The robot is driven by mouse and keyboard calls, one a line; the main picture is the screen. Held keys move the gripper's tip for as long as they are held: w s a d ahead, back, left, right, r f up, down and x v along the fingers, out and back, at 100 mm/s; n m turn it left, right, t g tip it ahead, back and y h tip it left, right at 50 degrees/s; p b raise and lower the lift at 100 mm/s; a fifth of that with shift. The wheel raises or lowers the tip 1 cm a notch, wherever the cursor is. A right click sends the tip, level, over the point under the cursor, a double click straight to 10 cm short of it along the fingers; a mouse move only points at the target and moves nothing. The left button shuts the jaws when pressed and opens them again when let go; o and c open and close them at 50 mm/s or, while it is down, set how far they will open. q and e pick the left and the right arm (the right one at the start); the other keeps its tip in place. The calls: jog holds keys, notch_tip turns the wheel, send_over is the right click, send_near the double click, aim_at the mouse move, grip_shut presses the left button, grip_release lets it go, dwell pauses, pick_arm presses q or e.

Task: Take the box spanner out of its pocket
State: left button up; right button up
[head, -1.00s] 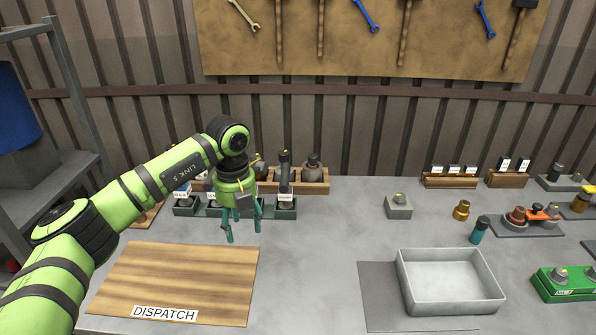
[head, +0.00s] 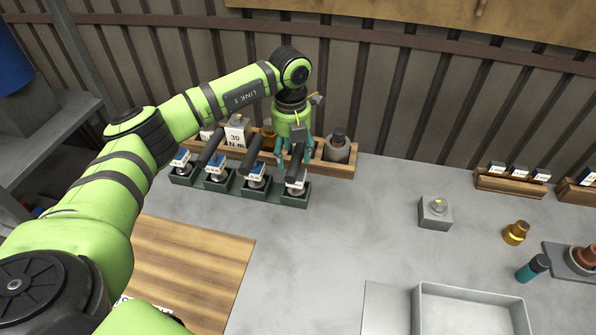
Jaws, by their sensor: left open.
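A row of dark green pockets (head: 240,192) stands at the back left of the bench. Each holds a black-handled tool with a small label too small to read, so I cannot tell by label which is the box spanner. My left gripper (head: 294,158) is open and points down over the rightmost pocket. Its teal fingers are around or just beside the black handle of the rightmost tool (head: 297,178); contact cannot be told. That tool sits in its pocket. My right gripper is not in view.
A wooden rack (head: 338,168) with a grey-black item stands close behind the pockets, with a "30 N m" box (head: 236,133) at its left. A wooden board (head: 190,265) lies in front. A grey block (head: 435,212) and a pale tray (head: 470,292) are to the right. The bench between is clear.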

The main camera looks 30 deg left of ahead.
pick_arm(q)
jog(key=f, duration=0.1)
jog(key=f+p, duration=0.1)
jog(key=f, duration=0.1)
jog(key=shift+s+d+f+p, duration=0.1)
jog(key=shift+d+f+p, duration=0.2)
jog(key=shift+p, duration=0.05)
jog(key=shift+f, duration=0.4)
grip_shut()
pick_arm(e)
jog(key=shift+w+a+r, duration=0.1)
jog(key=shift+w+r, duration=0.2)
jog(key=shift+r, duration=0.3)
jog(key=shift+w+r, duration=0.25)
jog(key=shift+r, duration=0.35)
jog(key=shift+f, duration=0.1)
